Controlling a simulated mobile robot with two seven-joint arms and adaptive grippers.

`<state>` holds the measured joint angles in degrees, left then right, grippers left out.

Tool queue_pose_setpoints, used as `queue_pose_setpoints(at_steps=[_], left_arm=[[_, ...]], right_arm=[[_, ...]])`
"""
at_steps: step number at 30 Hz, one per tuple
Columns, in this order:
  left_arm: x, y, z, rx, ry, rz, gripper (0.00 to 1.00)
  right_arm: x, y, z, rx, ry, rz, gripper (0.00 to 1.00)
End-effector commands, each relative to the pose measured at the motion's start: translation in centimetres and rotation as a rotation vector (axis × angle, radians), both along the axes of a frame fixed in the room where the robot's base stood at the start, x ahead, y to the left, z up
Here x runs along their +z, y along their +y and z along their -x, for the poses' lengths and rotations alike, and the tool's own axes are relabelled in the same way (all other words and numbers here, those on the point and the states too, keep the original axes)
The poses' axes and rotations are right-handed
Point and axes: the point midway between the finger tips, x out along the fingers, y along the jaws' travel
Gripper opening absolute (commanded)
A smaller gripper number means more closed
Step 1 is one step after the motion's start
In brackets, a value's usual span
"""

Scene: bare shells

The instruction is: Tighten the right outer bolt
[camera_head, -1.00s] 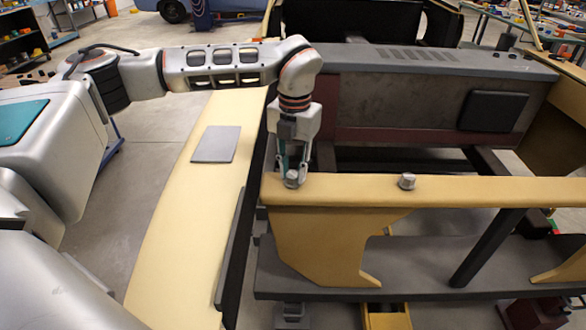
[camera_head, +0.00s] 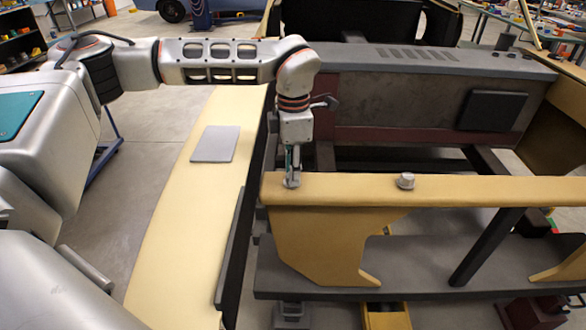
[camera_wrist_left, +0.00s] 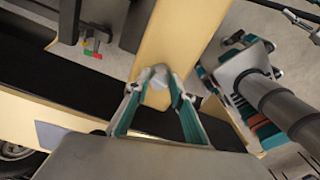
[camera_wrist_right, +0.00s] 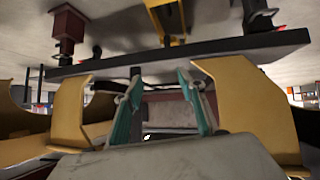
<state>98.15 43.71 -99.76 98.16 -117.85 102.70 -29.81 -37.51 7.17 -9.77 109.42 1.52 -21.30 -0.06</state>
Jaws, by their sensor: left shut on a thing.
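A grey bolt (camera_head: 292,182) stands at the left end of the tan crossbeam (camera_head: 500,190). My left gripper (camera_head: 292,176) points down at it from above, with its fingers shut on the bolt head. In the left wrist view the bolt (camera_wrist_left: 158,78) is between the fingertips, which touch its sides. A second grey bolt (camera_head: 406,181) stands farther right along the beam, with nothing touching it. The frames do not make clear which bolt the task names. My right gripper (camera_wrist_right: 156,82) is open and empty in its own wrist view.
A dark panel (camera_head: 490,110) and grey dash (camera_head: 400,62) stand behind the beam. A tan sill with a grey plate (camera_head: 215,143) runs along the left. A dark diagonal post (camera_head: 485,250) and lower grey shelf (camera_head: 420,265) lie below the beam.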

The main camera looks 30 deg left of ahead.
Motion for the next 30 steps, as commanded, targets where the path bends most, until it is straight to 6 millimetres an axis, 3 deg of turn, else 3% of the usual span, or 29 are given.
queue_pose_setpoints(at_steps=[30], left_arm=[[0.52,0.04,-0.18,-0.960,-0.014,-0.004,0.01]], right_arm=[[0.07,0.44,-0.01,-0.005,0.000,-0.010,0.40]])
